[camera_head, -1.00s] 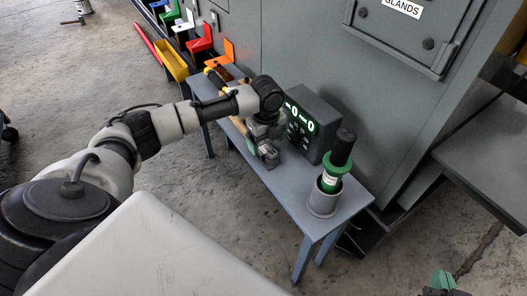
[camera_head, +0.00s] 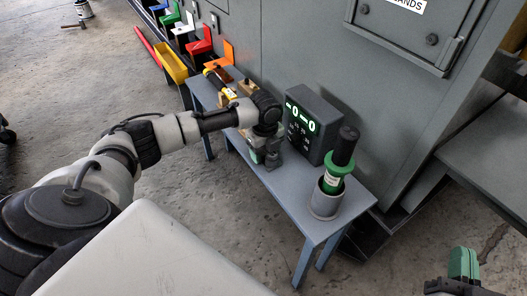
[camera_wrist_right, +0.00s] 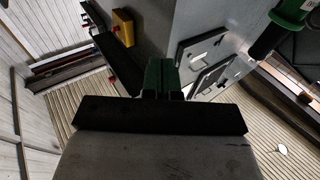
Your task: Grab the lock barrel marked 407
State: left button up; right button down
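I cannot make out a lock barrel marked 407 in either view; no such number is readable. My left gripper (camera_head: 264,158) points down over the middle of the narrow grey-blue bench (camera_head: 300,205), in front of the dark box with green digits (camera_head: 314,125). Its fingers are too small and partly hidden to tell if they are open. My right gripper (camera_head: 465,264) is at the lower right, over the floor and away from the bench. In the right wrist view its green fingers (camera_wrist_right: 162,76) are together with nothing visible between them.
A green and black tool (camera_head: 338,165) stands in a grey cup (camera_head: 325,199) at the bench's near end. A yellow and black tool (camera_head: 219,83) lies at the far end. A large grey cabinet (camera_head: 300,50) stands behind. Coloured bins, including a yellow one (camera_head: 170,65), line its base.

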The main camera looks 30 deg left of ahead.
pick_arm(q)
jog(key=c, duration=0.8)
jog(key=shift+o, duration=0.2)
jog(key=shift+r, duration=0.2)
